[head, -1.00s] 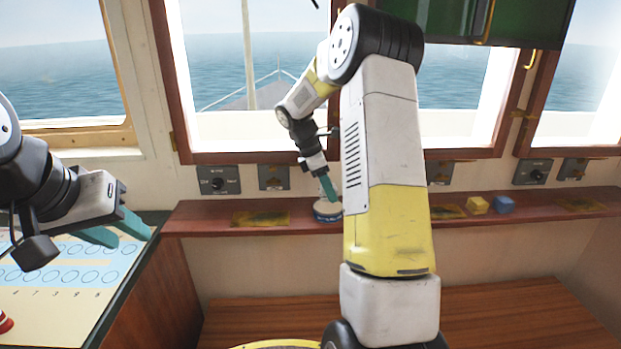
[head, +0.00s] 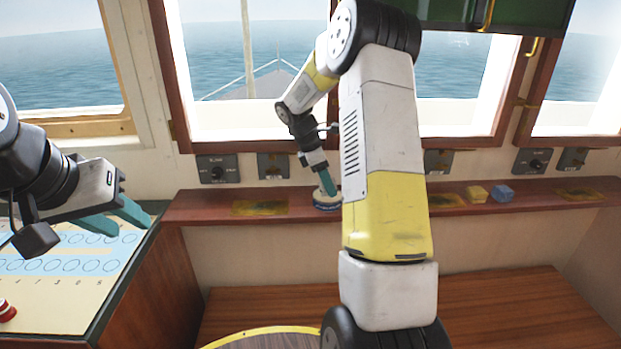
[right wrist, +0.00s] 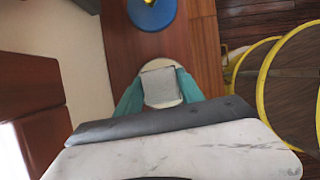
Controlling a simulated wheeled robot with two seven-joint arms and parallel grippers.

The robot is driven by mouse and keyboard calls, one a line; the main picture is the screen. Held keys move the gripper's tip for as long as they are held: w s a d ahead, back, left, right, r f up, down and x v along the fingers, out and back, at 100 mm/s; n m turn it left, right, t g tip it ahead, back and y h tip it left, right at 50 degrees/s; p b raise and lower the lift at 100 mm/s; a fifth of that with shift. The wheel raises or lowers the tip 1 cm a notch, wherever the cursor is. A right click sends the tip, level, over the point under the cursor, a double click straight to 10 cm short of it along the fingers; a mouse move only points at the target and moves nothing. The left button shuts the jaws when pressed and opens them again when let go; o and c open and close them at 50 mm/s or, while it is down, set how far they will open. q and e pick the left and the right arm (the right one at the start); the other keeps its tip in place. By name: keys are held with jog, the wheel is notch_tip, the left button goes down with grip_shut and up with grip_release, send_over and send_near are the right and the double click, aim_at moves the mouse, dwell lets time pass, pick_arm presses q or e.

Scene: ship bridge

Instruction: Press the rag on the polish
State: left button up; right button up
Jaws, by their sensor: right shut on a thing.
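My right gripper (head: 328,184) reaches down to the wooden shelf under the windows. In the right wrist view its teal fingers (right wrist: 158,92) are shut on a small grey square rag (right wrist: 157,82). Directly under the rag is a round cream surface, which I take to be the polish (right wrist: 161,103). In the head view the round tin of polish (head: 325,206) has a dark blue side and pale top, with the fingertips right over it. I cannot tell whether the rag touches it. My left gripper (head: 122,219) is open and empty over the chart table at the left.
A yellow block (head: 476,194) and a blue block (head: 503,193) stand further right. A red-and-white piece (head: 6,310) lies on the chart table (head: 50,290).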

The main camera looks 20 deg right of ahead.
jog(key=shift+f, duration=0.55)
dwell(1.2)
jog(key=shift+r, duration=3.6)
jog(key=shift+s, duration=0.1)
